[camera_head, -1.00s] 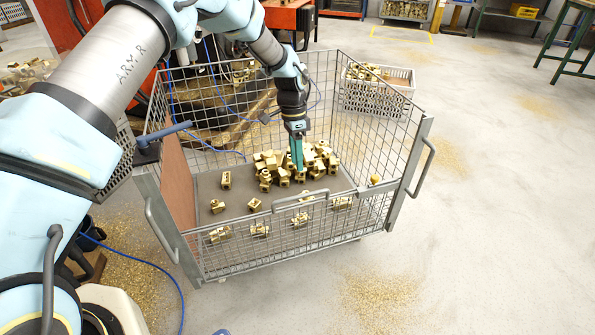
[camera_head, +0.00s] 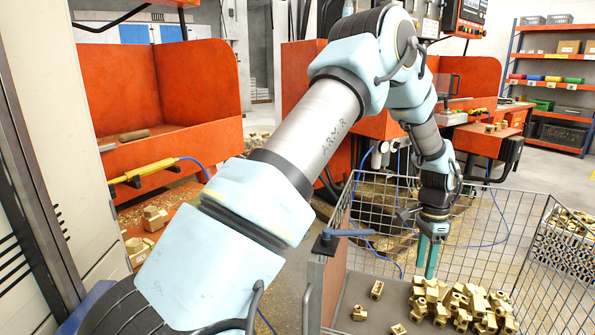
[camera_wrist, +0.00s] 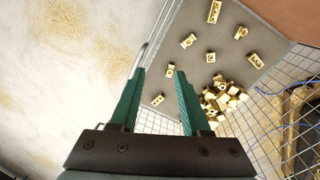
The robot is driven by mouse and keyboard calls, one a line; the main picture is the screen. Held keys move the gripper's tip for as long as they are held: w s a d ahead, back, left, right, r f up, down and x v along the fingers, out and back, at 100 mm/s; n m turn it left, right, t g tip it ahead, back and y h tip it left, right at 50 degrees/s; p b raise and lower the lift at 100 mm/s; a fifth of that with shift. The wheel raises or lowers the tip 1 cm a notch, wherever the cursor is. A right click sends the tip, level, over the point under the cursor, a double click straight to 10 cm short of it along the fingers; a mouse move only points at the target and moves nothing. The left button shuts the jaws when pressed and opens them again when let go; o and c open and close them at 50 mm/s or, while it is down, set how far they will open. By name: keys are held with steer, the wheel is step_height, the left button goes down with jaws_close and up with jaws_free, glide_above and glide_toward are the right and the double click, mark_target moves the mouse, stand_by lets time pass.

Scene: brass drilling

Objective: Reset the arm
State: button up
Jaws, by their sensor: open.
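My gripper (camera_head: 430,257) points down over the wire cage cart, with its green fingers above the brass parts (camera_head: 462,304). In the wrist view my gripper (camera_wrist: 158,72) shows two green fingers spread apart with nothing between them. The brass parts lie in a heap (camera_wrist: 222,98) on the cart's grey floor, and several single ones (camera_wrist: 188,41) lie scattered apart from it. My arm reaches from the lower left, bent at the elbow, and down into the cart area.
The wire cage cart (camera_head: 530,275) has mesh walls around the gripper. Orange machine enclosures (camera_head: 205,85) stand behind and left. A shelf rack (camera_head: 556,80) stands at the back right. Bare floor (camera_wrist: 60,90) lies left of the cart in the wrist view.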

steer(key=w+a+r+n+t+p, duration=0.15)
steer(key=a+r+n, duration=0.35)
steer(key=a, duration=0.6)
steer(key=w+a+r+n+p, duration=0.2)
steer(key=a+r+n, duration=0.1)
steer(key=a+r, duration=0.65)
steer(key=s+a+r+n+p, duration=0.1)
steer(key=s+a+n, duration=0.2)
steer(key=a, duration=0.3)
steer(key=s+a+r+n+t, duration=0.1)
steer(key=s+a+r+n, duration=0.1)
steer(key=a, duration=0.5)
steer(key=s+a+r+n+p, duration=0.1)
steer(key=s+a+n, duration=0.2)
steer(key=s+a, duration=0.2)
steer(key=shift+a+r+n+p, duration=0.3)
steer(key=shift+a+n+p, duration=0.1)
steer(key=shift+a, duration=0.3)
